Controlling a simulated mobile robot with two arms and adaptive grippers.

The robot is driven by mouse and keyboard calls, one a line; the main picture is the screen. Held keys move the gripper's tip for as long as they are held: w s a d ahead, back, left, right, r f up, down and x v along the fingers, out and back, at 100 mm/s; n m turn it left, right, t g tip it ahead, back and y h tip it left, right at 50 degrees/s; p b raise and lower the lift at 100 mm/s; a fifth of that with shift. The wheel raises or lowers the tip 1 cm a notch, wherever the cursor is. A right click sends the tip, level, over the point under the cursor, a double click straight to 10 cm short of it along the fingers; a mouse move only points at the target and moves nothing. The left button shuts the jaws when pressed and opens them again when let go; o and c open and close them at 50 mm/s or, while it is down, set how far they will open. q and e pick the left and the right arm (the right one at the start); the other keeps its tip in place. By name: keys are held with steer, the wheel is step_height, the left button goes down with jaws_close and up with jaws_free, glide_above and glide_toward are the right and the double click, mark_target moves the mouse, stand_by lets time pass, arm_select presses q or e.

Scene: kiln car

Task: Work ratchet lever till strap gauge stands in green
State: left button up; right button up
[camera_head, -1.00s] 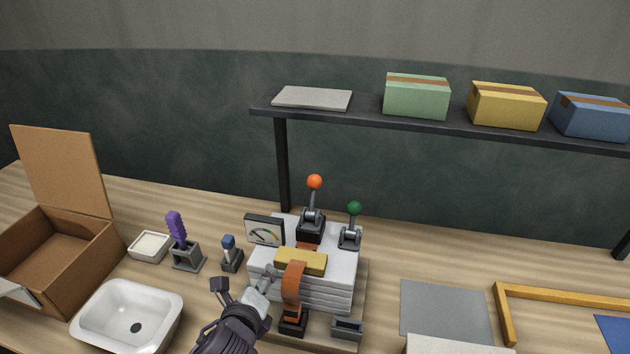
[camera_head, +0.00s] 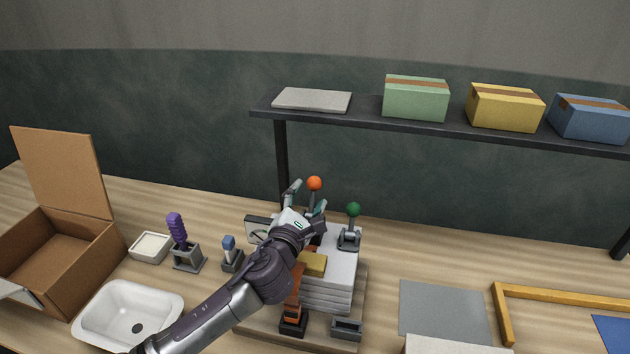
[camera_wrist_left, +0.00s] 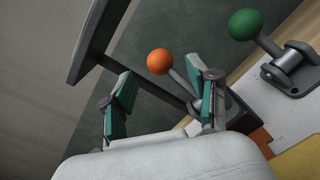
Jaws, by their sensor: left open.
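The ratchet lever with an orange ball knob (camera_head: 314,184) stands at the back of the stack of white slabs (camera_head: 330,293). In the left wrist view the orange knob (camera_wrist_left: 160,62) shows between and beyond my finger pads. My left gripper (camera_head: 306,200) is open at the lever, with nothing held; I cannot tell whether a finger touches the shaft. The strap gauge (camera_head: 254,226) is mostly hidden behind my gripper, so its needle cannot be read. The orange strap (camera_head: 292,283) runs over a yellow pad (camera_head: 313,264) on the stack, partly covered by my arm.
A green-knobbed lever (camera_head: 353,210) stands right of the orange one; it also shows in the left wrist view (camera_wrist_left: 246,24). A shelf (camera_head: 375,117) with boxes spans behind. A purple-handled tool (camera_head: 176,228), white basin (camera_head: 108,310) and cardboard box (camera_head: 93,271) are left.

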mark_target(313, 188)
arm_select(q)
steer(key=x, duration=0.5)
steer(key=shift+w+d, duration=0.15)
steer(key=shift+w, duration=0.25)
jaws_close()
